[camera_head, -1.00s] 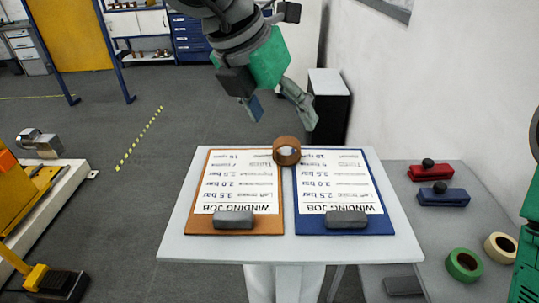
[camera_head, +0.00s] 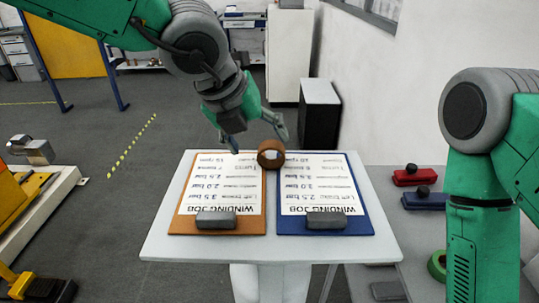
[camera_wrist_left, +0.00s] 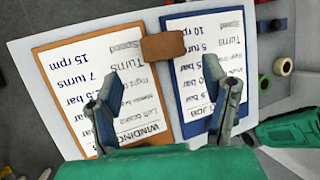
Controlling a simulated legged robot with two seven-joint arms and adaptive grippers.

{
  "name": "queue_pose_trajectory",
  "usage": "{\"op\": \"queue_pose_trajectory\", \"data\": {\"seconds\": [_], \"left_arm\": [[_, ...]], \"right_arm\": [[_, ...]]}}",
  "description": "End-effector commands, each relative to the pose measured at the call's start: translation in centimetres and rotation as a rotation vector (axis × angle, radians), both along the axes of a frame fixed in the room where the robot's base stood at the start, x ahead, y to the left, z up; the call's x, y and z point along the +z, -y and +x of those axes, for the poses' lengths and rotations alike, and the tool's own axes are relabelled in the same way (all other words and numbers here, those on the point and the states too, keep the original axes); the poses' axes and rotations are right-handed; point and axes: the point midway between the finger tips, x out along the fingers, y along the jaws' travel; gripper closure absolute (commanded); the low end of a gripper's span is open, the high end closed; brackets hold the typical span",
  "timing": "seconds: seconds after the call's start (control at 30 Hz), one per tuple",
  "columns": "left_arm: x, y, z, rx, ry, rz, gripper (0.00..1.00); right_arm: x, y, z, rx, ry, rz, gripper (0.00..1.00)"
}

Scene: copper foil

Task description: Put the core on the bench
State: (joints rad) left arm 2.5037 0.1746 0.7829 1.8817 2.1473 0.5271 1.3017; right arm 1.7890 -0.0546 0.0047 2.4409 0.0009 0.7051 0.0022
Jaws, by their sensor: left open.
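The core (camera_head: 271,153) is a brown ring lying on its side at the far edge of a small white table (camera_head: 270,249), between two clipboards. In the left wrist view the core (camera_wrist_left: 163,46) shows as a brown block shape, just beyond the fingertips and between their lines. My left gripper (camera_head: 259,144) is open and empty, just behind and above the core; its fingers (camera_wrist_left: 162,72) are spread wide in the left wrist view. A grey bench (camera_head: 405,235) stands to the right, partly hidden by my right arm. My right gripper is out of view.
An orange clipboard (camera_head: 185,220) and a blue clipboard (camera_head: 368,222) carry sheets and grey clips. Red (camera_head: 408,180) and blue (camera_head: 421,203) blocks with black knobs and a green roll (camera_head: 437,264) are on the bench. A black box (camera_head: 320,113) stands behind.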

Motion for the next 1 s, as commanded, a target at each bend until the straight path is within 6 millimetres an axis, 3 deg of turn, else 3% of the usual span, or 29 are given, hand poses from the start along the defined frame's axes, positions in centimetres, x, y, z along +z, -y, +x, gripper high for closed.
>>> {"op": "queue_pose_trajectory", "data": {"seconds": [0.43, 0.73, 0.87, 1.0], "left_arm": [[-4.2, 1.9, 2.6, -0.003, 0.001, 0.006, 0.32], [-4.7, 1.6, 2.8, -0.001, 0.002, 0.001, 0.32], [-4.7, 1.6, 2.8, -0.001, 0.001, 0.002, 0.69], [-4.7, 1.9, 2.8, -0.001, 0.001, 0.005, 0.72]], "right_arm": [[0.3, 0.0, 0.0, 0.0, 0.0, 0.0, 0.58], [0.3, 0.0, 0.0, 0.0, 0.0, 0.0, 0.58], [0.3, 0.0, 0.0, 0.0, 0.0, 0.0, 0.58], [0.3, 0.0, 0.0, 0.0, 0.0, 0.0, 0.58]]}}
